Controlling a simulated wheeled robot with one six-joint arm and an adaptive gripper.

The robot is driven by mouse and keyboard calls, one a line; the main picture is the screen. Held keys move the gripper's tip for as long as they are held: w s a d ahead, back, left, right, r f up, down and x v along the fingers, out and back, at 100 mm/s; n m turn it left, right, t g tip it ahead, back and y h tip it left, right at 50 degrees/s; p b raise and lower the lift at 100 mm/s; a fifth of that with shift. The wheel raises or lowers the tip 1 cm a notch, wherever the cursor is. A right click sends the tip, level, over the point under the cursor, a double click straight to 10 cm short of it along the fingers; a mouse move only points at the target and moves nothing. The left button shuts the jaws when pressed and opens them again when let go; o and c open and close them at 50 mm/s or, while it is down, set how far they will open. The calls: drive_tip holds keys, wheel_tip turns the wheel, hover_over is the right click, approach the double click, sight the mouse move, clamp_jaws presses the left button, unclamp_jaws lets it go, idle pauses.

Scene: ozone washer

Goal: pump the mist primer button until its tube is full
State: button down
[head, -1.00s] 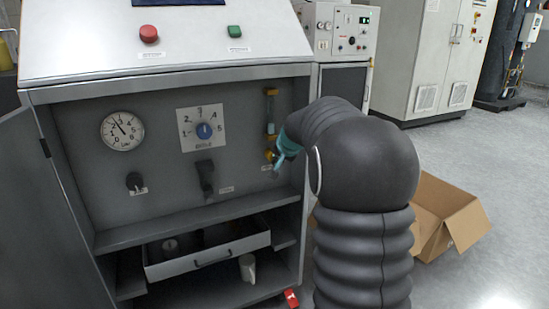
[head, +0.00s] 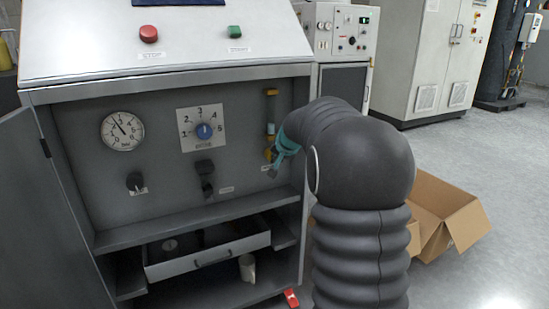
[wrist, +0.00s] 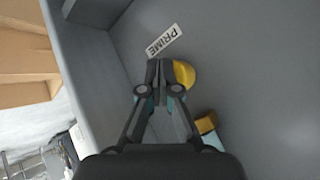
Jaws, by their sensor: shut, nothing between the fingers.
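The yellow primer button (wrist: 184,74) sits beside a PRIME label (wrist: 162,40) in the wrist view. In the head view the button (head: 268,153) shows small on the cabinet's back panel, partly behind my gripper. The tube (head: 271,110) stands upright above it between yellow end caps; its fill level is too small to read. In the wrist view a yellow end fitting (wrist: 207,123) shows to the lower right. My gripper (wrist: 159,66) is shut and empty, its fingertips right against or just in front of the button's side; I cannot tell if they touch.
The panel also holds a gauge (head: 122,131), a blue dial (head: 205,131), a black knob (head: 134,181) and a black lever (head: 205,169). Below is an open drawer (head: 208,255). A cardboard box (head: 455,215) lies on the floor to the right.

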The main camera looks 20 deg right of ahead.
drive_tip(key=shift+w, duration=0.7)
idle(0.6)
drive_tip(key=shift+s, duration=0.1)
drive_tip(key=shift+s+b, duration=0.95)
drive_tip(key=shift+s, duration=0.4)
drive_tip(key=shift+s+d+b, duration=0.1)
drive_tip(key=shift+s+b, duration=1.45)
drive_tip(key=shift+s, duration=0.95)
